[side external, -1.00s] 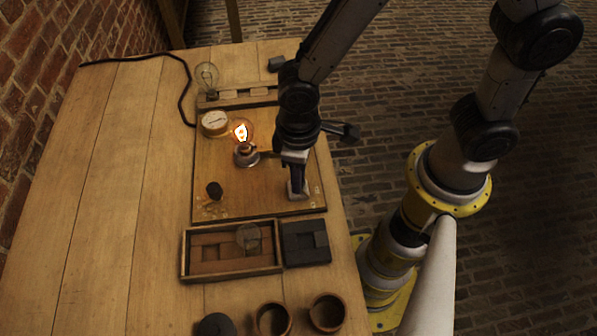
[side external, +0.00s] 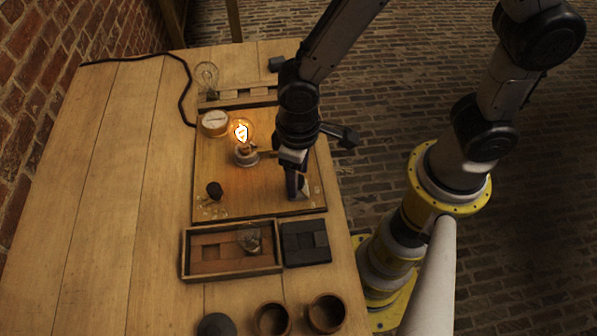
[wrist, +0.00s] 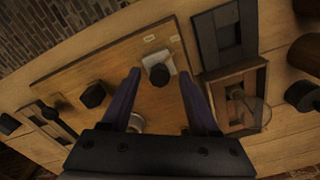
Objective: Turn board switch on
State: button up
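The board switch has a white base (side external: 304,186) near the right front of the wooden board (side external: 232,200). In the wrist view its black knob (wrist: 159,75) sits on the white base, beside small pale labels. My gripper (side external: 294,194) is low at the switch. The wrist view shows my gripper (wrist: 157,78) open, one finger on either side of the knob, with gaps visible. Whether a finger touches it is hard to tell. A lit bulb (side external: 241,132) glows in a socket on the board, behind and left of my gripper.
A round gauge (side external: 214,122) and a dark knob (side external: 214,190) are on the board. A wooden tray (side external: 184,258) with a clear bulb (side external: 252,238) and a dark box (side external: 306,243) stand in front, near brown cups (side external: 326,312).

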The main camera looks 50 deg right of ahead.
aim_at(299, 179)
notch_tip(299, 179, up, 14)
dwell(0.8)
jog(key=shift+d+f, duration=0.1)
jog(key=shift+d, duration=0.05)
jog(key=d+r+m+t+y, duration=0.1)
jog(key=d+r+m+t, duration=0.25)
jog(key=d+r, duration=0.5)
jog(key=s+d+f+t+h, duration=0.1)
jog(key=s+d+t, duration=0.1)
jog(key=s+d, duration=0.5)
jog(key=d, duration=0.3)
jog(key=shift+s+f, duration=0.2)
jog(key=shift+f, duration=0.15)
